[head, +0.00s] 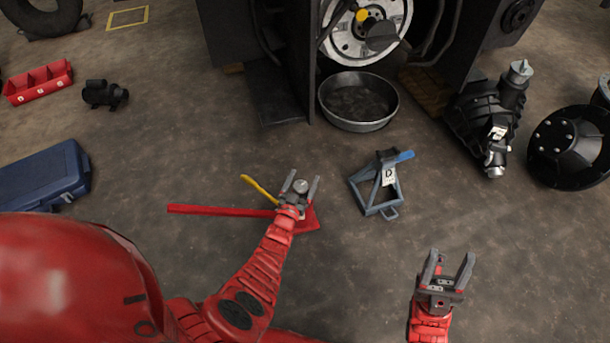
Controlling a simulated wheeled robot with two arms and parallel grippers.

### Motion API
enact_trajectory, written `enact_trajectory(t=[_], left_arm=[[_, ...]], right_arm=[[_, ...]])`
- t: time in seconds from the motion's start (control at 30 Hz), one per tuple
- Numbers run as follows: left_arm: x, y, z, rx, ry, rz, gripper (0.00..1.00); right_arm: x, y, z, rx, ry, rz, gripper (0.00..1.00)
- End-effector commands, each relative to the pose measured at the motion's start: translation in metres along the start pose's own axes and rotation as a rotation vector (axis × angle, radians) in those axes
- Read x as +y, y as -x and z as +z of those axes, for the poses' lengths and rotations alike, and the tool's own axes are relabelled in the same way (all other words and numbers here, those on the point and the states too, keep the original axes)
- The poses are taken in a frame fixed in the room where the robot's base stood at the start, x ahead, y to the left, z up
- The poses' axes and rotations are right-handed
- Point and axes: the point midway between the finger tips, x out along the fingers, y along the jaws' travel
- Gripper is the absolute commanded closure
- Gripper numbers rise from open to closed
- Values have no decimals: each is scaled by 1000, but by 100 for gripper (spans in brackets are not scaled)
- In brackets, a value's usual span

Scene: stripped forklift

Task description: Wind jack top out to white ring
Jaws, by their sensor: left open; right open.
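A red jack (313,220) lies on the floor at the centre, with a long red bar reaching left and a yellow lever (259,189) beside it. The round grey metal jack top (301,186) shows between the fingers of my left gripper (300,182). That gripper is open around the top, and I cannot tell whether the fingers touch it. No white ring can be made out on the jack; my gripper and arm hide part of it. My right gripper (451,264) is open and empty over bare floor at the lower right.
A grey-blue stand with a "D" tag (389,177) stands right of the jack. A metal pan (359,123) lies under the forklift's wheel hub (367,32). A black gear unit (480,118) is at the right, a blue case (45,178) at the left. Floor around my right gripper is clear.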

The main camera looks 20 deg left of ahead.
Motion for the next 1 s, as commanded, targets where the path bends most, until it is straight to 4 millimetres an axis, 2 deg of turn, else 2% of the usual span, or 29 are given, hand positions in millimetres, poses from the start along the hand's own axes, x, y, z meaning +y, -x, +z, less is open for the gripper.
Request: enact_trajectory(t=[0.33, 0.37, 0.8, 0.83, 1.0], left_arm=[[1, -2, 0, 0, 0, 0, 11], [1, -2, 0, 0, 0, 0, 15], [1, -2, 0, 0, 0, 1, 94], [1, -2, 0, 0, 0, 1, 97], [1, -2, 0, 0, 0, -1, 97]], right_arm=[[-1, 1, 1, -2, -2, -4, 50], [-1, 1, 1, -2, -1, -4, 50], [-1, 1, 1, -2, -1, -3, 50], [-1, 1, 1, -2, -1, -3, 50], [-1, 1, 1, -2, -1, -3, 50]])
